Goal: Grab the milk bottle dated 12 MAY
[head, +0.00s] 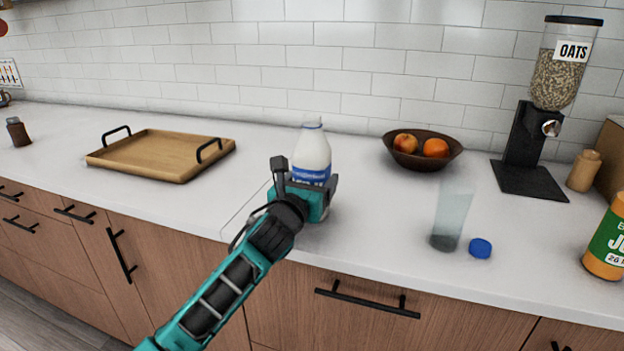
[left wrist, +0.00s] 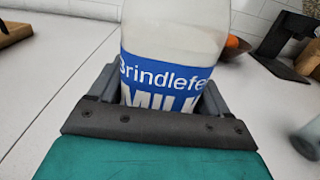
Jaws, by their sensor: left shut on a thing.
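No date shows on the visible part of the bottle; the lower label is hidden by the gripper. I cannot tell whether the base touches the counter. My right gripper is not in view.
A wooden tray (head: 160,154) with black handles lies to the left. To the right are a fruit bowl (head: 424,160), a clear glass (head: 451,218), a blue cap (head: 480,248), an oats dispenser (head: 520,150) and a juice bottle (head: 608,245). Counter between tray and bottle is clear.

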